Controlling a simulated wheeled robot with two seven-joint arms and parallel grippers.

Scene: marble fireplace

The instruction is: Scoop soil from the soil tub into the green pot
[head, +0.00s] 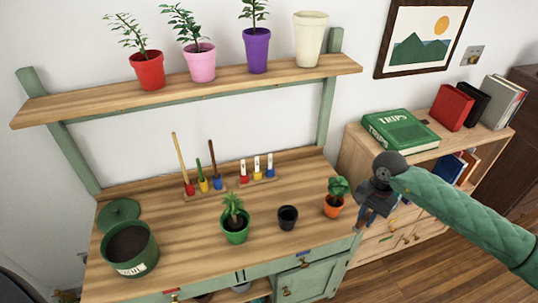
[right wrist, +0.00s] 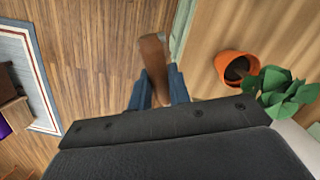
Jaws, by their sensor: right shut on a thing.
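The green soil tub (head: 147,262), with dark soil inside, stands at the left end of the bench, its lid (head: 118,212) beside it. The green pot (head: 236,236) stands near the bench's front middle with a leafy plant in it. My right gripper (head: 364,218) is at the bench's right end, just right of the orange pot. In the right wrist view its blue fingers are shut on a brown wooden handle (right wrist: 152,55). My left gripper is not in view.
A small black pot (head: 288,218) and an orange pot (head: 334,207) with a plant stand right of the green pot. Upright tools (head: 210,178) in a rack stand behind. A shelf (head: 200,90) with several pots hangs above. A bookcase (head: 400,165) is at right.

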